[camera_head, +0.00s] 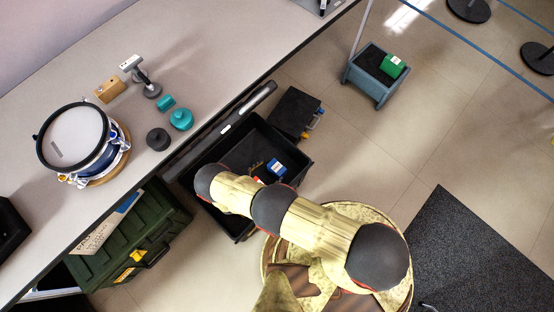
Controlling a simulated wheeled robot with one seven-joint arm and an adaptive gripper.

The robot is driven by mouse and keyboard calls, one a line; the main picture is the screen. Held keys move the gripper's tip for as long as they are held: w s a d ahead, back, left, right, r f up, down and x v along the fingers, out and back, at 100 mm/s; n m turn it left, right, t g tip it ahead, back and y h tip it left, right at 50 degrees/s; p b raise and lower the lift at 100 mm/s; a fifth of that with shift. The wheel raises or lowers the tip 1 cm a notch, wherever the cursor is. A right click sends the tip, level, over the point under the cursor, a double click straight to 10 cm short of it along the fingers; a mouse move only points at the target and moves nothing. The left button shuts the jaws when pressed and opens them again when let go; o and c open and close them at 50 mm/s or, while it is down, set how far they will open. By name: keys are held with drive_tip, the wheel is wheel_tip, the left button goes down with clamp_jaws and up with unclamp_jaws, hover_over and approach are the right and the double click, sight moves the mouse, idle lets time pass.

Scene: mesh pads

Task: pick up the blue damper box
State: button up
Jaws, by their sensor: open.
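A small blue box (276,168) with a white mark on its top lies inside a black open crate (236,236) on the floor, in the head view. I take it for the blue damper box. It is near the crate's right side, close to my arm. My arm reaches across the crate's lower part from the right and hides some of its inside. The end of my arm is turned away or hidden, and I cannot make out my gripper's fingers. Nothing is seen touching the blue box.
The long grey table (200,60) holds a drum (75,138), teal parts (181,119) and a dark round part (158,138). A black case (294,112), a green case (160,225) and a grey-blue stand (362,88) with a green box (392,66) surround the crate.

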sight(275, 168)
drive_tip(key=x, duration=0.2)
drive_tip(key=b+x, duration=0.1)
drive_tip(key=x, duration=0.1)
drive_tip(key=shift+f, duration=0.3)
drive_tip(key=shift+c, duration=0.6)
drive_tip(key=c, duration=1.7)
